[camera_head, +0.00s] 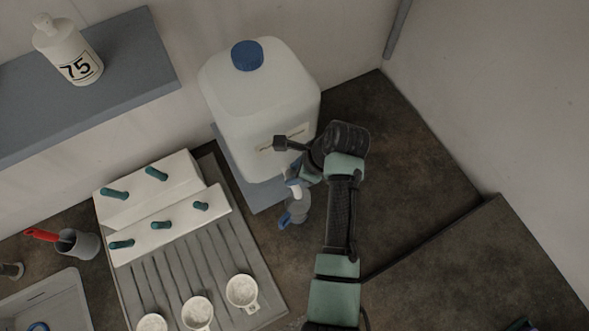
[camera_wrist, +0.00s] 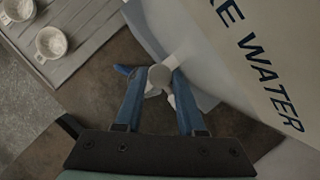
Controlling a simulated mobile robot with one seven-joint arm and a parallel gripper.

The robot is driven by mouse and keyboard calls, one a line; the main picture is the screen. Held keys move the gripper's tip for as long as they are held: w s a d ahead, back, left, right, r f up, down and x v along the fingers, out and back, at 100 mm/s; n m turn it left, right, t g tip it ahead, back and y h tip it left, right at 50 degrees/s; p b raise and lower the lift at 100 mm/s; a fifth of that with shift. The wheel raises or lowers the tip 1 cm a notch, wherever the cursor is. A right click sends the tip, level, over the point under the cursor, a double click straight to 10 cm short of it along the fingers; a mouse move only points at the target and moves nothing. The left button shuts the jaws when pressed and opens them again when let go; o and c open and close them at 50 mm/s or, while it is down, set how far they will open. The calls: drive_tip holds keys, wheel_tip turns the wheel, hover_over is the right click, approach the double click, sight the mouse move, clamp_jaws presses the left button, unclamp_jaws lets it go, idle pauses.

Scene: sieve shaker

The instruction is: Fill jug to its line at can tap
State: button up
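The white water can (camera_head: 262,100) with a blue cap stands on a grey stand at the back. Its tap (camera_head: 294,188) is low on the can's front; the tap's round grey end shows in the wrist view (camera_wrist: 160,76). The clear jug (camera_head: 298,207) with a blue handle (camera_head: 285,219) stands beneath the tap, mostly hidden in the wrist view. Its fill line and water level cannot be made out. My gripper (camera_head: 300,172) is at the tap. In the wrist view, its blue fingers (camera_wrist: 158,80) are apart, one on each side of the tap end; contact is unclear.
A grey ribbed tray (camera_head: 240,262) with several white scoops lies to the left, with a white rack (camera_head: 165,207) of teal pegs behind it. A grey cup (camera_head: 78,243) and a bin (camera_head: 45,300) are farther left.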

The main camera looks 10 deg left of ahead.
drive_tip(key=shift+s+f, duration=0.1)
clamp_jaws()
